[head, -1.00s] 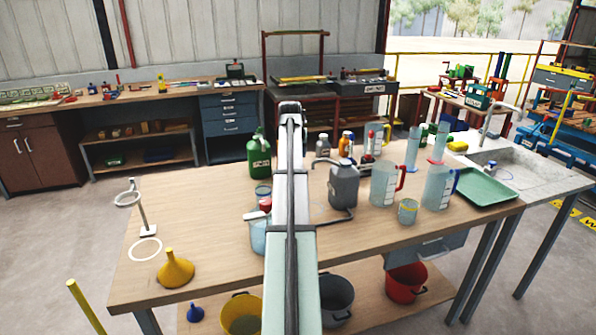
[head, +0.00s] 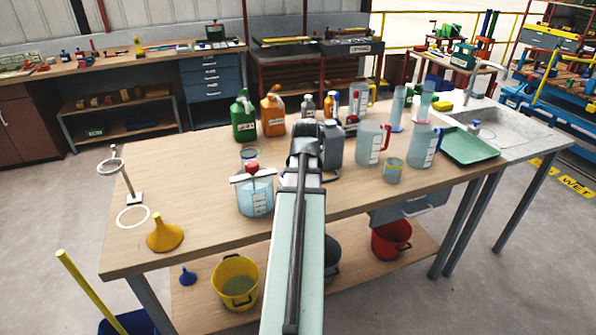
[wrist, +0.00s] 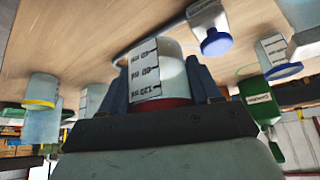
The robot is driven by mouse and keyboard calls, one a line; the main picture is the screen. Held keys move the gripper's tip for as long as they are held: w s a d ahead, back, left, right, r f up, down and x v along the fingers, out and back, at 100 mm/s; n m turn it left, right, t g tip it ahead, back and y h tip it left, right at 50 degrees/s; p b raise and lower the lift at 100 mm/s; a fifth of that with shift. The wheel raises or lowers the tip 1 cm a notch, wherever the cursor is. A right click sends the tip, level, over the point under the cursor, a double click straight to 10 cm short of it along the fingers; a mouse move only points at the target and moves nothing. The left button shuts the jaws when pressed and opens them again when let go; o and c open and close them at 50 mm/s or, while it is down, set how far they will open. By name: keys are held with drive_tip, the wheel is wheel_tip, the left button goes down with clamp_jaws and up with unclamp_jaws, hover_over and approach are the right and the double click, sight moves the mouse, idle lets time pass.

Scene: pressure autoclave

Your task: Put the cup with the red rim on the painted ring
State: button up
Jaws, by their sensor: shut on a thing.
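The cup with the red rim (wrist: 158,78) is between the two fingers of my gripper (wrist: 157,68), seen close up in the wrist view. It is clear, with printed volume marks, and its red rim is towards the gripper body. My gripper is shut on it. In the head view my arm hides the fingers and the cup; the arm's end is over the back middle of the bench, in front of the grey can (head: 334,150). The painted ring (head: 119,222) is a thin white circle on the bench's left front, bare inside.
A ring stand (head: 134,198) rises just behind the painted ring, and a yellow funnel (head: 165,234) stands right of it. A vessel with a red knob (head: 256,196), a blue-rimmed cup (head: 249,155), a yellow-rimmed cup (head: 393,172) and jugs stand nearby. The bench between funnel and vessel is clear.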

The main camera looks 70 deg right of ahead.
drive_tip(key=shift+n, duration=0.3)
drive_tip(key=s+f, duration=0.1)
drive_tip(key=s+a+f, duration=0.1)
drive_tip(key=s+f, duration=0.1)
drive_tip(key=s+a+f, duration=0.1)
drive_tip(key=shift+s+a+f, duration=0.15)
drive_tip(key=shift+s+a, duration=0.1)
drive_tip(key=shift+s, duration=0.05)
drive_tip(key=shift+d, duration=0.15)
drive_tip(key=w+d, duration=0.9)
drive_tip(key=shift+w+f, duration=0.1)
drive_tip(key=w+d, duration=0.3)
drive_tip(key=shift+w+d, duration=0.3)
drive_tip(key=shift+d, duration=0.1)
drive_tip(key=shift+s+a+f, duration=0.15)
drive_tip(key=shift+a+f, duration=0.1)
drive_tip(key=shift+f, duration=0.5)
drive_tip(key=shift+f, duration=0.1)
drive_tip(key=o, duration=1.2)
drive_tip(key=shift+c, duration=0.2)
